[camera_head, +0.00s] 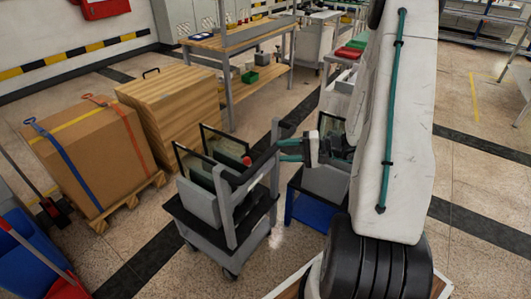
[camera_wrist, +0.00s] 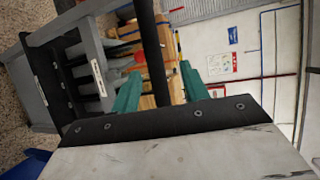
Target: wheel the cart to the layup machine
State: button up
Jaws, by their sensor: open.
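The cart (camera_head: 232,247) is a grey wheeled trolley with a black top deck, standing left of my arm in the head view. It carries framed dark panels and grey blocks. Its black handle bar (camera_head: 259,164) faces my gripper (camera_head: 281,150), whose teal fingers are open at the bar. In the wrist view the handle bar (camera_wrist: 153,55) runs between the open fingers of my gripper (camera_wrist: 162,92); I cannot tell whether either finger touches it. I cannot make out the layup machine for certain.
A strapped carton (camera_head: 85,160) on a pallet and a wooden stack (camera_head: 170,110) stand left of the cart. A workbench (camera_head: 232,42) is behind. A blue-based trolley (camera_head: 308,212) sits close on the right, partly hidden by my arm. Open floor lies at far right.

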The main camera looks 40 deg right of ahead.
aim_at(266, 152)
jog(key=shift+d+f+t, duration=0.3)
jog(key=shift+f, duration=0.1)
jog(key=shift+w+a+f, duration=0.1)
jog(key=shift+w, duration=0.15)
jog(key=x, duration=0.7)
grip_shut()
